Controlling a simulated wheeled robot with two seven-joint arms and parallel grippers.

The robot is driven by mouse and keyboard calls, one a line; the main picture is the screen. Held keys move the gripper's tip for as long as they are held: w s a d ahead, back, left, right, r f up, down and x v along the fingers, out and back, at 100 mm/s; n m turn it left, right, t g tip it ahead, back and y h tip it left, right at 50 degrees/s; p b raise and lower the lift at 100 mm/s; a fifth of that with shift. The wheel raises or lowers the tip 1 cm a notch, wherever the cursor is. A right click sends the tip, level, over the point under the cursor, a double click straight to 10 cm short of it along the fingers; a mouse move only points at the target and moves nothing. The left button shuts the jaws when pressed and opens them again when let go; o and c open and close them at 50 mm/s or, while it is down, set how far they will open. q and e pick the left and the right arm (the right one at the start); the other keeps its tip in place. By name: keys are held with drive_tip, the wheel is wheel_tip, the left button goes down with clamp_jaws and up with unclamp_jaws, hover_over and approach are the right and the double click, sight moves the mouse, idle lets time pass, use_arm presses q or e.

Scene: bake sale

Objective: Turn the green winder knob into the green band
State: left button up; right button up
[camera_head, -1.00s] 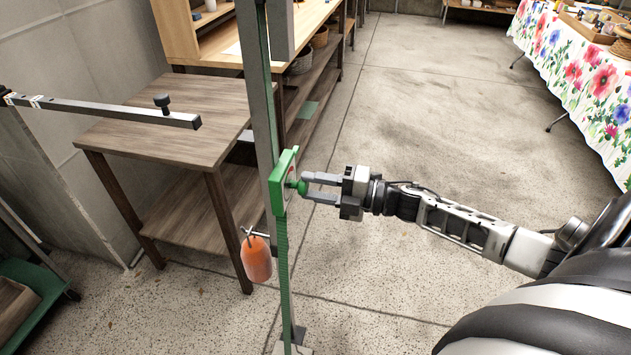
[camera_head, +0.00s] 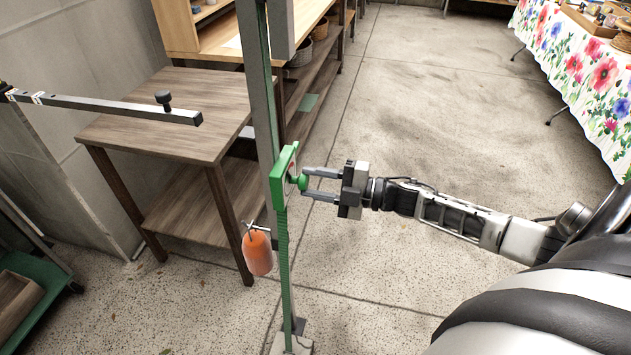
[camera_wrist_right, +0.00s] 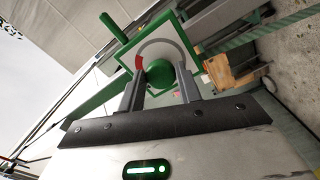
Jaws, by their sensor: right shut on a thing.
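The green winder knob (camera_head: 302,183) sticks out from a green-framed plate (camera_head: 284,178) on an upright post. In the right wrist view the knob (camera_wrist_right: 160,73) is round and green, in front of a dial (camera_wrist_right: 186,57) with a grey ring and a red segment at its left. A green band on the dial cannot be made out; the knob and fingers cover its lower part. My right gripper (camera_head: 305,184) comes from the right with its fingertips on both sides of the knob, shut on it. It also shows in the right wrist view (camera_wrist_right: 160,85). My left gripper is not in view.
An orange weight (camera_head: 257,254) hangs beside the post below the plate. A wooden table (camera_head: 165,115) stands left behind it, with a dark bar (camera_head: 110,106) reaching in from the left. A flowered table (camera_head: 585,75) is far right. The floor between is clear.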

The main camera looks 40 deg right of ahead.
drive_tip(key=o, duration=1)
drive_tip(key=shift+c, duration=0.2)
drive_tip(key=v, duration=1.6)
drive_tip(key=shift+b, duration=0.4)
